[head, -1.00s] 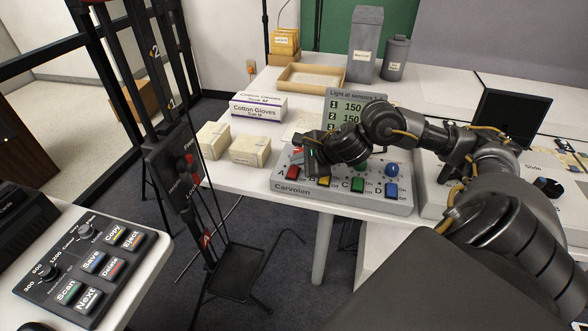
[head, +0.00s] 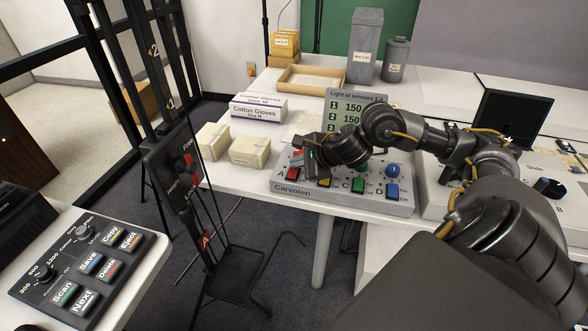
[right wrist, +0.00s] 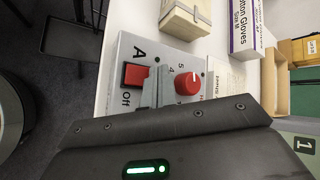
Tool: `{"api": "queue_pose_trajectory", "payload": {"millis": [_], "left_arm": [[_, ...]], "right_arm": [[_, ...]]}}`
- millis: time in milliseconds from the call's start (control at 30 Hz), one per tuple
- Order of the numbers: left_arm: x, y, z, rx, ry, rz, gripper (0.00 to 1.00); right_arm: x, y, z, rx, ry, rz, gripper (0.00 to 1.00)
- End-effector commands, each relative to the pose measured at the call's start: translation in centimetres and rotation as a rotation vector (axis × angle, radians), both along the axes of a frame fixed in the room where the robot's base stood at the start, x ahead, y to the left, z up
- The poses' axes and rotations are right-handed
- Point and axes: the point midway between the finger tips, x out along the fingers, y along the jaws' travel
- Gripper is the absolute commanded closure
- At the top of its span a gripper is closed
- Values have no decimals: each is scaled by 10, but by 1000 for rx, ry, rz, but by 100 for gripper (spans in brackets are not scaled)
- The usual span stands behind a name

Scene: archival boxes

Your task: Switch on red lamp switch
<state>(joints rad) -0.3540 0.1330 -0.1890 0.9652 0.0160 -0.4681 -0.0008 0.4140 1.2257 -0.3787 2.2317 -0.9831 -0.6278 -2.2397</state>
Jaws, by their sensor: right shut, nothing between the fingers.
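The red switch (head: 295,173), marked A, is at the left end of the grey Carvolen control box (head: 290,189) on the white table. In the right wrist view the red switch (right wrist: 135,76) sits between the letter A and the word Off. A red knob (right wrist: 187,84) is beside it. My right gripper (head: 310,166) is shut and empty over the left end of the box. In the wrist view its fingertips (right wrist: 154,90) are between the switch and the knob, close to the switch's edge; I cannot tell whether they touch it. My left gripper is not in view.
Yellow (head: 325,183), green (head: 358,186) and blue (head: 392,192) switches continue the row. The light sensor display (head: 350,108) stands behind the box. Cream boxes (head: 249,150) and a Cotton Gloves box (head: 258,108) are to the left. A black stand (head: 172,165) rises left of the table.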

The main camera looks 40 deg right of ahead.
Motion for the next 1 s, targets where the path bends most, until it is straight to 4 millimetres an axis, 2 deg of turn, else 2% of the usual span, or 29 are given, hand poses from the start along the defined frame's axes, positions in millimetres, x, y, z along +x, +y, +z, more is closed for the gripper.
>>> {"api": "queue_pose_trajectory", "payload": {"millis": [567,1000], "left_arm": [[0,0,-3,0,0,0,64],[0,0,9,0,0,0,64]], "right_arm": [[0,0,-3,0,0,0,100],[-1,1,13,-1,0,1,100]]}}
